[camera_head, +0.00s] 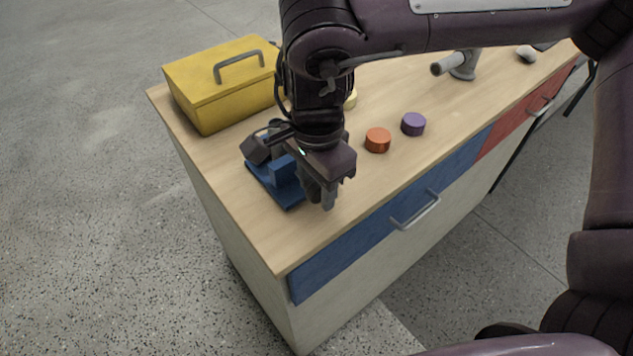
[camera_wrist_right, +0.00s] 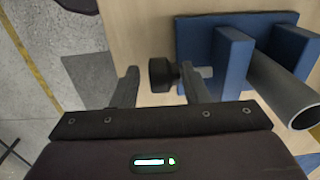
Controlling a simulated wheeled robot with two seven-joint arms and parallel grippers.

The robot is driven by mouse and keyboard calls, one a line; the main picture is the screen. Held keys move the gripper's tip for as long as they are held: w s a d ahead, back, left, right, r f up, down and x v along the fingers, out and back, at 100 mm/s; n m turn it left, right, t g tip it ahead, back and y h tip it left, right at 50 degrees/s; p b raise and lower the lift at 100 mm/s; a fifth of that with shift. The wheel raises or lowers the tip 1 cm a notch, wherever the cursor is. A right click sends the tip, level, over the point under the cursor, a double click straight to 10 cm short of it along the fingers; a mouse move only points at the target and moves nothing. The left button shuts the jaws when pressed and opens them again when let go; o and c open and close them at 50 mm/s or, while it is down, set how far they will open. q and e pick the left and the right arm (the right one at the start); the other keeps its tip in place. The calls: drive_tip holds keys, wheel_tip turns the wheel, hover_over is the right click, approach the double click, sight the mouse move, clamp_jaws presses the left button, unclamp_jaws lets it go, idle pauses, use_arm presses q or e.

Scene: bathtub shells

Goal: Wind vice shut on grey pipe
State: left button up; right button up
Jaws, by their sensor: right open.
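The blue vice (camera_head: 272,183) stands near the left end of the bench, partly hidden by my right arm. In the right wrist view the vice (camera_wrist_right: 235,52) has two upright jaws, and the grey pipe (camera_wrist_right: 284,97) lies between them, slanting to the lower right. A black knob (camera_wrist_right: 162,75) sits on a short grey screw at the left of the vice. My right gripper (camera_head: 323,195) is open and points down beside the vice. In the wrist view its fingers (camera_wrist_right: 160,82) lie on either side of the knob, with gaps visible. My left gripper is out of view.
A yellow toolbox (camera_head: 222,82) stands behind the vice. Orange (camera_head: 378,140) and purple (camera_head: 413,124) round pieces lie right of my gripper. A grey pipe-like fixture (camera_head: 461,66) stands farther back. The bench's near corner is clear.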

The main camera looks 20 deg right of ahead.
drive_tip(key=shift+w+f, duration=0.1)
drive_tip(key=c, duration=0.8)
